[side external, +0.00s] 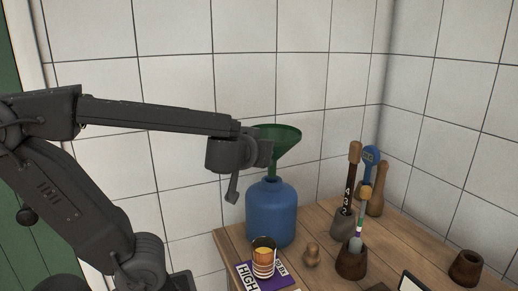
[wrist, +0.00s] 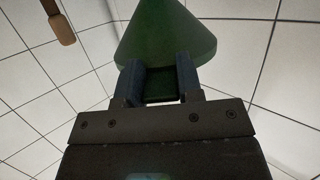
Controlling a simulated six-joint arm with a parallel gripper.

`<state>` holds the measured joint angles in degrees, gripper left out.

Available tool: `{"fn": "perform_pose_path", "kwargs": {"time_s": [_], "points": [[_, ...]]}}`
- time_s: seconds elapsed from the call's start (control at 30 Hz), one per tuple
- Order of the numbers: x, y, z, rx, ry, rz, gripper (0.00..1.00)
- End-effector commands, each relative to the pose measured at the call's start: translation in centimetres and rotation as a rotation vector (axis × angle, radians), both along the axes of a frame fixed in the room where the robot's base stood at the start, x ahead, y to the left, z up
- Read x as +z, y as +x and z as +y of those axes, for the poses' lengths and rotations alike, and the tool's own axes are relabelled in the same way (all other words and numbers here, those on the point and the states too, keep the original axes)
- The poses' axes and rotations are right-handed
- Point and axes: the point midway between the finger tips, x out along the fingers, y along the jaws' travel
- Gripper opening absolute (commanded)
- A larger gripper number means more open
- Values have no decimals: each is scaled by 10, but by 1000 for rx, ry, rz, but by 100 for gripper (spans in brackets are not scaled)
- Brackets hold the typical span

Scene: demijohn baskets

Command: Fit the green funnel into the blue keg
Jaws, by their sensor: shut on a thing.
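The green funnel (side external: 282,137) is upright, wide mouth up, directly above the blue keg (side external: 271,213) in the side view. Its stem points down at the keg's neck. The stem's lower end meets the neck in the picture; I cannot tell whether it is inside the opening or just above it. The keg is not visible there.
The keg stands near the wooden table's (side external: 328,277) back left edge. Pots with upright tools (side external: 351,262) stand to the right. A tiled wall is behind.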

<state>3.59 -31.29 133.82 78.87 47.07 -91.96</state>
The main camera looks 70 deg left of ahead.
Motion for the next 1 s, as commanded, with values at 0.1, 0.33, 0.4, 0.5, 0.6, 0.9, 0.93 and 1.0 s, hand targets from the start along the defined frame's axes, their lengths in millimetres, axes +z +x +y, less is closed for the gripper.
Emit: {"fn": "perform_pose_path", "kwargs": {"time_s": [0.1, 0.33, 0.4, 0.5, 0.6, 0.9, 0.93, 1.0], "points": [[0, 0, 0, 0, 1, -1, 6], [-1, 0, 0, 0, 0, 0, 6], [-2, 0, 0, 0, 0, 0, 6], [-5, 0, 0, -1, 1, 2, 6], [-7, 0, 0, 0, 2, 2, 6], [-14, 0, 0, 1, 1, 1, 6], [-15, 0, 0, 1, 1, 1, 6], [-16, 0, 0, 0, 2, 2, 6]]}}
